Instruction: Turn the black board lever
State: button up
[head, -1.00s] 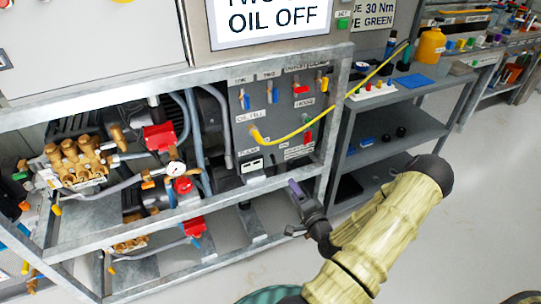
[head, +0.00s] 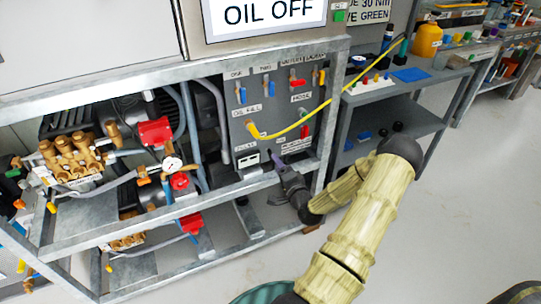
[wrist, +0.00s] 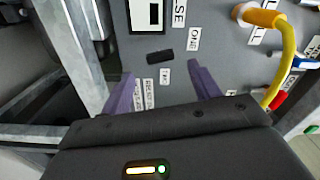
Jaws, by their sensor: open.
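The black lever (wrist: 160,57) is a small dark bar on the grey board (wrist: 215,50), below the "PULSE" label in the wrist view. It lies between the lines of my two purple fingers, just beyond their tips. My gripper (wrist: 163,80) is open and empty, with a finger to either side of a small label under the lever. In the head view my gripper (head: 276,157) is at the lower part of the board (head: 268,105). The lever cannot be made out there, near or behind the fingers.
A yellow hose (head: 293,130) runs from the board up to the right; its orange end (wrist: 262,17) is right of the lever. The steel frame (head: 240,188) passes below the board. Brass pump parts (head: 75,157) stand left. A shelf (head: 408,118) stands right.

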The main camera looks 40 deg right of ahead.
aim_at(270, 154)
jog(key=x, duration=0.7)
jog(key=shift+w+d+b, duration=0.1)
jog(key=shift+w+b, duration=0.2)
jog(key=shift+b, duration=0.1)
jog(key=c, duration=1)
jog(key=shift+f, duration=0.1)
